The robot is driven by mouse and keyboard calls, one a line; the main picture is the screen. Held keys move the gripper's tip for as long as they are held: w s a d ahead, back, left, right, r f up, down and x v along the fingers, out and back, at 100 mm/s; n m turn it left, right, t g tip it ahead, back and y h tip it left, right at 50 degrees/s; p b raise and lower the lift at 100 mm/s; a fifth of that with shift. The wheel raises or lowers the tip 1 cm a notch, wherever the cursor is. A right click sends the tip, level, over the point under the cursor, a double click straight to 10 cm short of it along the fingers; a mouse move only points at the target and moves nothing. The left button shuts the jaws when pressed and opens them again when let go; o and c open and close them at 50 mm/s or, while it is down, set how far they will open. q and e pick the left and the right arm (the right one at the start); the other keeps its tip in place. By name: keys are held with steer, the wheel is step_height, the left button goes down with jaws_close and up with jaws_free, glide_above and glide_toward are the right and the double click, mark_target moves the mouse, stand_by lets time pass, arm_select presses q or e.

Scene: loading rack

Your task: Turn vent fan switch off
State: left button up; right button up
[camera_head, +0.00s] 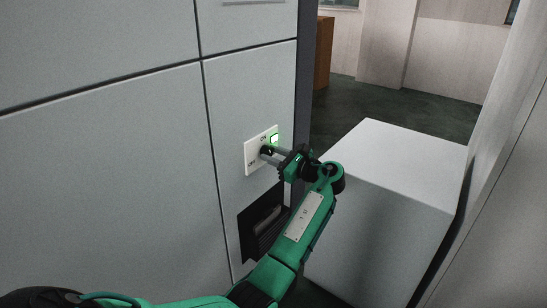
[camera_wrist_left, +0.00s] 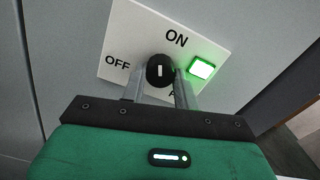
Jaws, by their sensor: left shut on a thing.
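The vent fan switch is a white wall plate (camera_head: 251,161) with a black rotary knob (camera_head: 266,151) and a lit green lamp (camera_head: 274,139). In the left wrist view the plate (camera_wrist_left: 140,40) reads ON at the top and OFF at the left. A third label below the knob is mostly hidden. The knob (camera_wrist_left: 160,70) has a white mark that stands upright, towards ON, and the lamp (camera_wrist_left: 202,69) glows green. My left gripper (camera_head: 272,154) is shut on the knob, one finger on each side. My right gripper is not in view.
The plate is on a grey panelled wall (camera_head: 120,150). A dark recessed vent opening (camera_head: 262,222) is below the switch. A large white box (camera_head: 400,165) stands right of my arm. Open dark floor (camera_head: 420,108) lies beyond it.

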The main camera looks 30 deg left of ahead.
arm_select(q)
steer(key=n+b, duration=0.2)
steer(key=n, duration=0.2)
steer(key=shift+f+n, duration=0.15)
steer(key=shift+n, duration=0.25)
steer(key=shift+n+b, duration=0.5)
steer(key=shift+b, duration=0.1)
steer(key=n+b, duration=0.4)
steer(key=shift+n, duration=0.4)
steer(key=shift+n+b, duration=0.95)
steer(key=shift+n, duration=0.25)
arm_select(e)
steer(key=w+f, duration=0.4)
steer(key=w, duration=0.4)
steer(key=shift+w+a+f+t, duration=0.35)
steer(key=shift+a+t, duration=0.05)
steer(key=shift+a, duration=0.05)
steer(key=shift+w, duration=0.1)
arm_select(q)
steer(key=o, duration=1)
steer(key=shift+c, duration=0.2)
steer(key=shift+r, duration=0.2)
steer(key=shift+d, duration=0.15)
